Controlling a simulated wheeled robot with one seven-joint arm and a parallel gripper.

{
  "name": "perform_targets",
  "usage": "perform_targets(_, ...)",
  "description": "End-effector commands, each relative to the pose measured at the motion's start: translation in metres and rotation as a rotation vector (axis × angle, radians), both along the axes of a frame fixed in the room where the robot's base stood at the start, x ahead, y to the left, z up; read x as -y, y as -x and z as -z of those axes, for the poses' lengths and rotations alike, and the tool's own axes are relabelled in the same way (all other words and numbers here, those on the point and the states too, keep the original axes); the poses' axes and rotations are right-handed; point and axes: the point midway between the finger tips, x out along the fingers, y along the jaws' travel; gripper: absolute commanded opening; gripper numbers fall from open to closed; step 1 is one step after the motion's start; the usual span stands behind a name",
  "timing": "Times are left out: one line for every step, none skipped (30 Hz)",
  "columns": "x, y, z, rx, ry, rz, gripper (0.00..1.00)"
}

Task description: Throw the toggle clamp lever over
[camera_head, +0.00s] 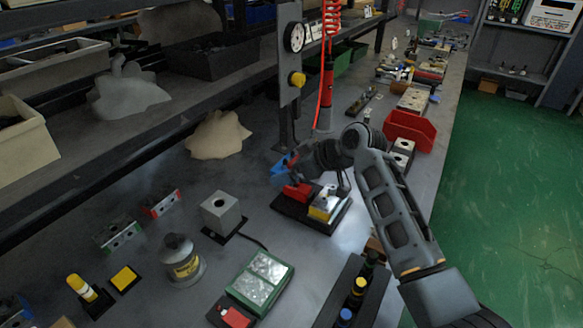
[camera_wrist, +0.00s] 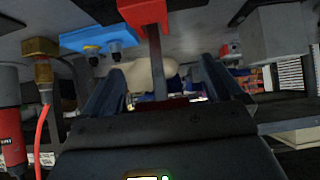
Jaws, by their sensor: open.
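The toggle clamp stands on a dark base plate (camera_head: 288,208) near the middle of the bench in the head view. Its red lever (camera_head: 297,191) shows at the left of the plate, beside a block with yellow and pale parts (camera_head: 324,205). My gripper (camera_head: 318,177) is low over the clamp, and its fingertips are partly hidden there.
A blue part (camera_head: 281,168) lies just behind the clamp. A grey block (camera_head: 220,211) stands left, and a post with a gauge and yellow knob (camera_head: 298,80) rises behind. A red bin (camera_head: 410,130) is to the right. A green-framed box (camera_head: 262,281) lies in front.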

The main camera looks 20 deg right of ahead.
Motion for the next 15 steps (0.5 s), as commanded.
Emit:
perform_targets(0.000, 0.000, 0.000, 0.000, 0.000, 0.000, 0.94)
perform_targets(0.000, 0.000, 0.000, -0.001, 0.001, 0.000, 0.94)
perform_targets(0.000, 0.000, 0.000, -0.001, 0.001, 0.000, 0.94)
perform_targets(0.000, 0.001, 0.000, 0.000, 0.000, 0.000, 0.94)
perform_targets(0.001, 0.001, -0.001, 0.000, 0.000, 0.000, 0.94)
perform_targets(0.002, 0.003, -0.002, 0.000, 0.000, 0.000, 0.94)
perform_targets(0.004, 0.005, -0.004, 0.000, 0.000, 0.000, 0.94)
perform_targets(0.005, 0.007, -0.007, 0.001, -0.001, 0.000, 0.94)
perform_targets(0.008, 0.011, -0.010, 0.001, 0.000, 0.001, 0.94)
perform_targets(0.010, 0.014, -0.013, 0.001, 0.000, 0.001, 0.94)
perform_targets(0.013, 0.017, -0.016, 0.002, 0.000, 0.002, 0.94)
perform_targets(0.016, 0.021, -0.021, 0.002, 0.000, 0.002, 0.94)
perform_targets(0.018, 0.024, -0.024, 0.002, -0.001, 0.002, 0.94)
perform_targets(0.020, 0.028, -0.027, 0.002, -0.001, 0.001, 0.94)
perform_targets(0.023, 0.032, -0.031, 0.002, -0.001, 0.002, 0.94)
